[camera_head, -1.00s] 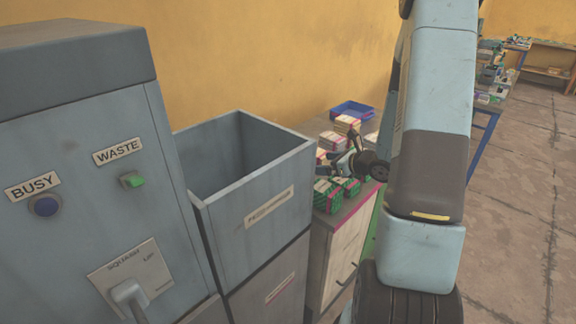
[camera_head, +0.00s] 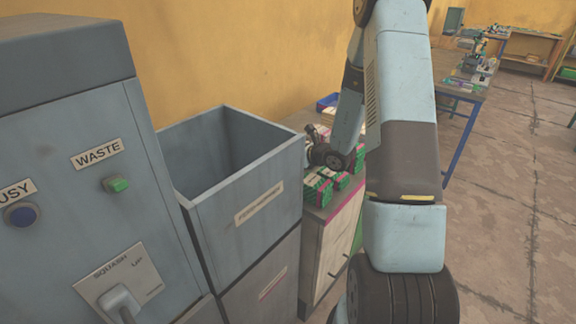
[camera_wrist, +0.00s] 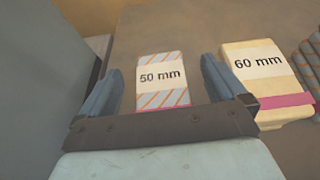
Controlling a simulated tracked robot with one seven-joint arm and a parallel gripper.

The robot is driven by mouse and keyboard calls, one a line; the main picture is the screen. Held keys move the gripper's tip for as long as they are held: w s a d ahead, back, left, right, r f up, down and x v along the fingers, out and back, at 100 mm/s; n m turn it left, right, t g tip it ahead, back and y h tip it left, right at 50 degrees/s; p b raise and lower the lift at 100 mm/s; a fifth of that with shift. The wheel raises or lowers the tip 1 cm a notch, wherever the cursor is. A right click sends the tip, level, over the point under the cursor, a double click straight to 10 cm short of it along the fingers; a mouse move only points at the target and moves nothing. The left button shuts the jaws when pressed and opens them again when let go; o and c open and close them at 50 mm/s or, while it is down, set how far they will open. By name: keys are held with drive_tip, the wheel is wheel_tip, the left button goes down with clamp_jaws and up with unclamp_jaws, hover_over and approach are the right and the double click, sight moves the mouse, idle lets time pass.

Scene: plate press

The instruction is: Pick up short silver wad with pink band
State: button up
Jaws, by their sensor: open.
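The short silver wad (camera_wrist: 161,78) shows in the wrist view with orange diagonal stripes, a white "50 mm" label and a pink band at its near end. My gripper (camera_wrist: 160,69) is open, with one finger on each side of this wad. Gaps show between the wad and both fingers, and the gripper's crossbar covers part of its near end. In the head view my gripper (camera_head: 316,142) is over the far part of the cabinet top, beside the bin; I cannot pick out the silver wad there.
A cream "60 mm" wad (camera_wrist: 262,77) with a pink band lies just right of the right finger. Green wads (camera_head: 318,190) lie on the cabinet top's near part. A tall grey bin (camera_head: 270,205) stands close left, with a blue tray (camera_head: 327,102) behind.

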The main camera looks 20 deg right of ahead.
drive_tip(key=shift+x, duration=1.55)
drive_tip(key=shift+c, duration=0.5)
drive_tip(key=c, duration=1)
drive_tip(key=shift+o, duration=0.2)
drive_tip(key=shift+r, duration=0.25)
drive_tip(key=r, duration=0.3)
drive_tip(key=shift+s+d+r, duration=0.15)
drive_tip(key=shift+s+d, duration=0.1)
drive_tip(key=shift+s, duration=0.05)
drive_tip(key=s+r, duration=0.1)
drive_tip(key=s+d+r, duration=0.1)
drive_tip(key=r, duration=0.1)
drive_tip(key=s+d+r, duration=0.1)
drive_tip(key=shift+r, duration=0.25)
drive_tip(key=a+v, duration=0.1)
drive_tip(key=v, duration=0.9)
drive_tip(key=shift+s+d+r, duration=0.3)
drive_tip(key=shift+s+r, duration=0.15)
drive_tip(key=shift+r, duration=0.05)
